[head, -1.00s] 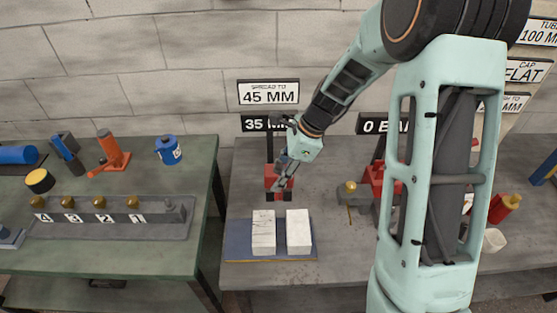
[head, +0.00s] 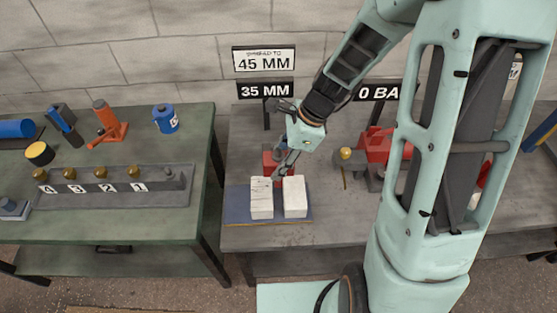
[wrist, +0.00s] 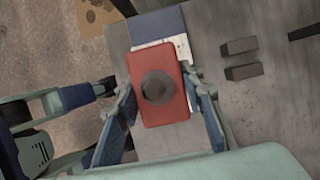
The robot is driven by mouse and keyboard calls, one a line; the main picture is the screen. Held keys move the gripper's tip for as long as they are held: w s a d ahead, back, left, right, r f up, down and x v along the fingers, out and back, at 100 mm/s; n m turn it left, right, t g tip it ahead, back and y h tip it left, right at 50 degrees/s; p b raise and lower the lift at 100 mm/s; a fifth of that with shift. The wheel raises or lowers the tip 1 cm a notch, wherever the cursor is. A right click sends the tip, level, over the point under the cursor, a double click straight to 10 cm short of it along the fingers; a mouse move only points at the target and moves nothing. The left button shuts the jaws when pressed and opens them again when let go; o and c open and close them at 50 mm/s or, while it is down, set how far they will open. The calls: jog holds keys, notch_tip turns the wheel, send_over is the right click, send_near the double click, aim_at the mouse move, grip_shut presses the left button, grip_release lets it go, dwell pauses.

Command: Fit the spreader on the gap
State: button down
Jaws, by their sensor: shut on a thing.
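The spreader is a red block (wrist: 138,80) with a round dark knob. It shows in the wrist view between the two fingers of my gripper (wrist: 165,108), which is shut on it. In the head view my gripper (head: 281,174) points down just behind the two white blocks, with some red (head: 268,159) beside it. The left white block (head: 261,200) and right white block (head: 295,198) stand on a blue plate (head: 237,207) with a narrow gap between them. In the wrist view the spreader covers most of the white surface below, so I cannot tell whether it touches the blocks.
Signs behind read 45 MM (head: 264,60), 35 MM (head: 265,90) and 0 BA, partly hidden. Two dark bars (wrist: 242,58) lie bare on the bench. A red device (head: 377,146) stands to the right. A green bench (head: 120,222) with tools and a numbered rack is left.

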jog(key=shift+r, duration=0.1)
notch_tip(320, 180, down, 6)
jog(key=b, duration=0.4)
jog(key=shift+f+b, duration=2.35)
jog(key=shift+f, duration=0.65)
dwell(2.2)
jog(key=c, duration=1.2)
grip_release()
jog(key=v, duration=1.2)
